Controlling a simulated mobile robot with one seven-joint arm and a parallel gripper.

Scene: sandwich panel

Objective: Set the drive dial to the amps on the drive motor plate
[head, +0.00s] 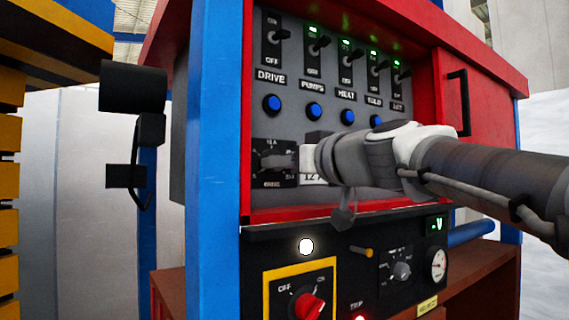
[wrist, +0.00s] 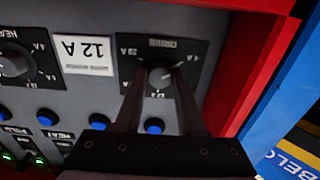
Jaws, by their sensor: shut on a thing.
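The drive dial (head: 262,162) is on the grey panel below the blue drive button, mostly hidden by my gripper (head: 285,161) in the head view. In the wrist view, which is upside down, my gripper (wrist: 160,78) has its two fingers closed around the knob of the drive dial (wrist: 161,45). The knob's exact pointer setting is hard to read; a pale mark seems to lean toward the right in the wrist view. A white plate (wrist: 88,55) beside the dial reads 12 A; its small print is unreadable. It is partly hidden in the head view (head: 312,179).
A row of toggle switches (head: 313,42) and blue buttons (head: 314,111) sits above the dial. The drive switch (head: 273,37) shows no green light; the others do. Another dial (wrist: 14,62) is beside the plate. A red rotary switch (head: 307,304) is on the black lower panel.

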